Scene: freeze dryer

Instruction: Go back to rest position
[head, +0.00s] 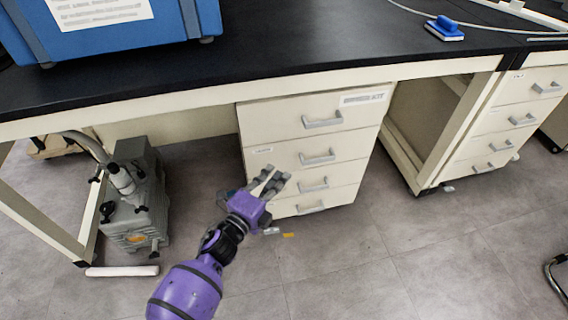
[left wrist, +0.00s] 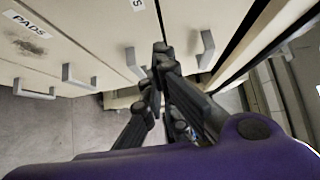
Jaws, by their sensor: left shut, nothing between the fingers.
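My left gripper (head: 272,182) is at the end of my purple left arm, in front of the cream drawer cabinet (head: 262,122) under the bench. Its fingers are shut with nothing between them. In the left wrist view the gripper (left wrist: 160,52) shows with its dark fingers together, close to drawer fronts with grey handles. I cannot tell whether a fingertip touches the cabinet. All the drawers of this cabinet look closed. My right gripper is not in view.
A black bench top (head: 300,45) runs above, with a blue machine (head: 200,18) at left and a blue brush (head: 444,30) at right. A grey pump (head: 140,200) stands on the floor at left. Another drawer cabinet (head: 500,138) is at right. The floor in front is mostly clear.

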